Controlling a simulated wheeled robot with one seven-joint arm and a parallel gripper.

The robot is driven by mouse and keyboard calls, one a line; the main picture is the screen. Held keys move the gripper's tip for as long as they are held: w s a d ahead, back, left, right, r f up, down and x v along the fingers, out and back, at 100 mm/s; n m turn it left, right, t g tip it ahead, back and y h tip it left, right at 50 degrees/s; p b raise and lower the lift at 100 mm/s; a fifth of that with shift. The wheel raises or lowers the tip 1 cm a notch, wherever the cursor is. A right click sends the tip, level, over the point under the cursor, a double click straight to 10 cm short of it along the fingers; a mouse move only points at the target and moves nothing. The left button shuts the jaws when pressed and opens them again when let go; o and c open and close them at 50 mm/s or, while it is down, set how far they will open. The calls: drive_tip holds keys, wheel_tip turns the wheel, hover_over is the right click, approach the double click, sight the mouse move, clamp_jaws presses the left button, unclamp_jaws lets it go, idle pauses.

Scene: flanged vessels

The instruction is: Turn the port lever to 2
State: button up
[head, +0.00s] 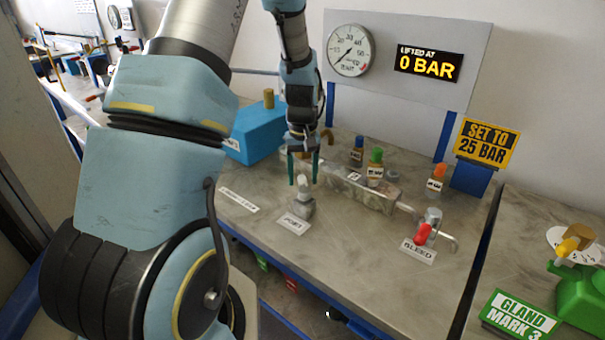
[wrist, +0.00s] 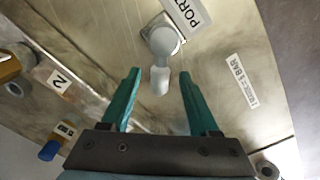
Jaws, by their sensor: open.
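The port lever (head: 303,186) is a pale grey handle on a grey metal valve body, behind the PORT label (head: 293,222). In the wrist view the lever (wrist: 160,80) reaches from its round hub down toward my gripper. My gripper (head: 303,166) is open, with its green fingers pointing down just above the lever. In the wrist view my gripper (wrist: 160,88) has one finger on each side of the lever's end, with gaps on both sides. I cannot tell whether they are at its height. A label 2 (wrist: 58,80) sits left of the lever.
A red-handled bleed valve (head: 424,233) is at right. A blue box (head: 258,130) stands behind left. A gauge (head: 350,50) and a 0 BAR display (head: 428,64) are on the back panel.

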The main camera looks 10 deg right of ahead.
drive_tip(key=shift+f, duration=0.4)
drive_tip(key=shift+c, duration=0.2)
clamp_jaws()
idle(1.1)
